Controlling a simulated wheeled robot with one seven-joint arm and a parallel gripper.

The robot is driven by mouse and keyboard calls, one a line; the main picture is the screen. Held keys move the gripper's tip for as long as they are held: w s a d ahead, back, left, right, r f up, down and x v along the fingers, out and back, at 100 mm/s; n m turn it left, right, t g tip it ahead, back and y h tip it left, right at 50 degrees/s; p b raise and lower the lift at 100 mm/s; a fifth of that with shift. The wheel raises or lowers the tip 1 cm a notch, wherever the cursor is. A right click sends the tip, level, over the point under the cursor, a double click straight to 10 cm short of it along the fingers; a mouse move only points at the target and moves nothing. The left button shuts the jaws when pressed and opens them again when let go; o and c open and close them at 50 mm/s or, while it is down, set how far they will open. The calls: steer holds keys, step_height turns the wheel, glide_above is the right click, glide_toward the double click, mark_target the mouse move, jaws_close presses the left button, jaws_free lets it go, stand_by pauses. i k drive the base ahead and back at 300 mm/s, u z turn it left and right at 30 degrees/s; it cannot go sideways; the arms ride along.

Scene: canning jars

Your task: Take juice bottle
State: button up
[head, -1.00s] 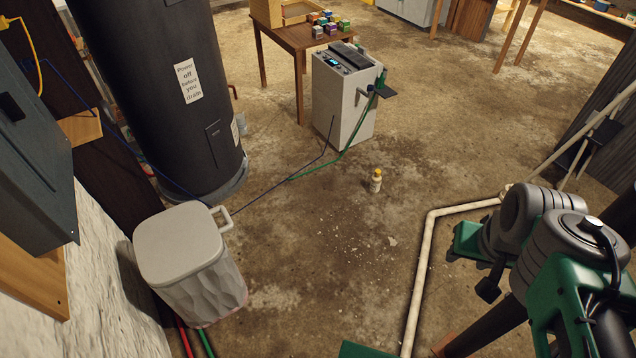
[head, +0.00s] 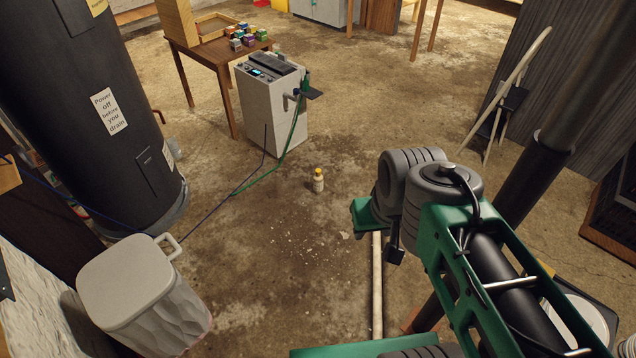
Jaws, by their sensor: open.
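A small pale bottle with a yellow cap (head: 318,181) stands upright on the bare concrete floor, near the middle of the head view. It looks like the juice bottle; its label is too small to read. Nothing touches it. Green and dark grey links of my arm fill the lower right, to the right of the bottle and nearer to me. I cannot make out gripper fingers in this view.
A grey machine (head: 270,115) with a green hose stands behind the bottle. A dark tank (head: 90,120) and white bin (head: 130,285) stand left. A wooden table (head: 205,55) holds several small boxes. A pale pipe (head: 377,285) lies nearer me. Floor around the bottle is clear.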

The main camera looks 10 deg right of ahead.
mark_target(318, 180)
steer(key=u, duration=0.1)
steer(key=i, duration=0.45)
steer(key=u, duration=0.5)
steer(key=i, duration=1.85)
steer(key=u, duration=0.55)
